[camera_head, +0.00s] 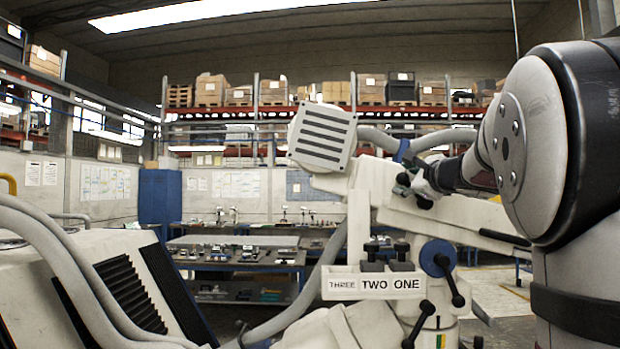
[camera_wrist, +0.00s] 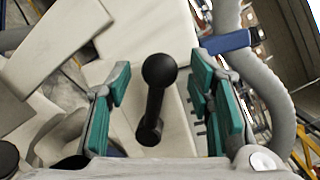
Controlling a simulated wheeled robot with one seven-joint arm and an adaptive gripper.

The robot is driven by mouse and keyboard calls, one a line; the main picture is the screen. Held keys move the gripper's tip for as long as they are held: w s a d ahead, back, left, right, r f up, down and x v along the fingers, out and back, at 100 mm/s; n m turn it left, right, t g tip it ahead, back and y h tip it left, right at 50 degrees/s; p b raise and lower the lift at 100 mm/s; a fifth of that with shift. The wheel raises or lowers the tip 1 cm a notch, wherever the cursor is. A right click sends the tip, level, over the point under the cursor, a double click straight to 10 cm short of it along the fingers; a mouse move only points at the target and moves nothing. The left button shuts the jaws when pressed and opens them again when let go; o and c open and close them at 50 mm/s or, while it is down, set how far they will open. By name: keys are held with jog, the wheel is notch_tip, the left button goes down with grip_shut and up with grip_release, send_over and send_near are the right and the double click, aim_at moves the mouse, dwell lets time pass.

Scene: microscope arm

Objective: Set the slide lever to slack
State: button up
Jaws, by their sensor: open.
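In the wrist view a black lever (camera_wrist: 154,105) with a round knob stands out from a pale surface. My gripper (camera_wrist: 160,95) is open, with one teal-padded finger on each side of this lever and a visible gap on both sides. In the head view my gripper (camera_head: 425,184) is at the upper part of the pale microscope arm (camera_head: 370,190), beside dark knobs, partly hidden by my own arm. No label in view names the slide lever or its slack position.
Lower down are a lever on a blue hub (camera_head: 443,262), another black lever (camera_head: 418,325) and a plate (camera_head: 374,284) marked THREE, TWO, ONE. A thick grey hose (camera_head: 318,285) runs beside the machine. A striped white box (camera_head: 322,137) sits at its upper left.

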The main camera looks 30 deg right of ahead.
jog(key=shift+x, duration=0.9)
grip_shut()
